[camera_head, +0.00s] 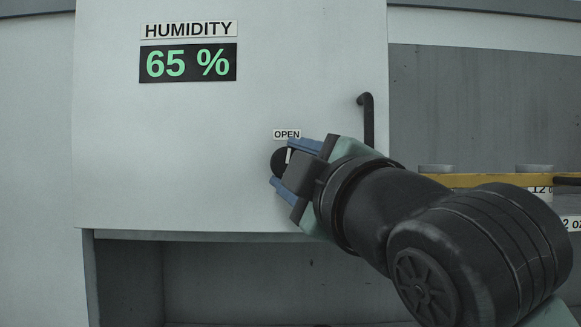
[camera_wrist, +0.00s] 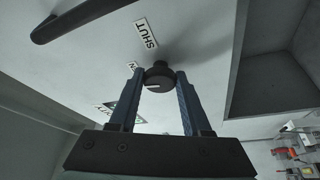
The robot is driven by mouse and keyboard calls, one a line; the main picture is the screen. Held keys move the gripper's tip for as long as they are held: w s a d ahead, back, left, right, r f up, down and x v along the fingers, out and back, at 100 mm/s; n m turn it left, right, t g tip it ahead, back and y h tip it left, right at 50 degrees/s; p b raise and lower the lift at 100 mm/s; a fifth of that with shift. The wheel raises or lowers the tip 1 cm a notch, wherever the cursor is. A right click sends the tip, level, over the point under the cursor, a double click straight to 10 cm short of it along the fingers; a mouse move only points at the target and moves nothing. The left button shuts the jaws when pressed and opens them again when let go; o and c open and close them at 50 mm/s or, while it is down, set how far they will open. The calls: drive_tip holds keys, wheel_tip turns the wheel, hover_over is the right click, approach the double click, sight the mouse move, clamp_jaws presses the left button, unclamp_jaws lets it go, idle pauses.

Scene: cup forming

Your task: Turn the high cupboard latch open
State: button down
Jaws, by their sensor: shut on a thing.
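The latch is a dark round knob (camera_head: 278,160) on the pale cupboard door (camera_head: 180,150), just under an OPEN label (camera_head: 287,134). A short white mark on it stands roughly upright below that label in the head view. My gripper (camera_head: 288,166) has its blue fingers on either side of the knob and is shut on it, partly hiding it. In the wrist view the knob (camera_wrist: 160,72) sits between the fingertips, and a SHUT label (camera_wrist: 146,32) is on the door beyond it. The door looks closed.
A dark bar handle (camera_head: 367,118) is on the door, above and right of the knob. A humidity display (camera_head: 188,63) reads 65 %. Below the door is an open dark recess (camera_head: 220,280). A yellow-edged shelf (camera_head: 450,181) with labels stands at right, behind my arm.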

drive_tip(key=shift+n+g, duration=0.3)
drive_tip(key=shift+n, duration=0.6)
drive_tip(key=shift+c, duration=1.8)
unclamp_jaws()
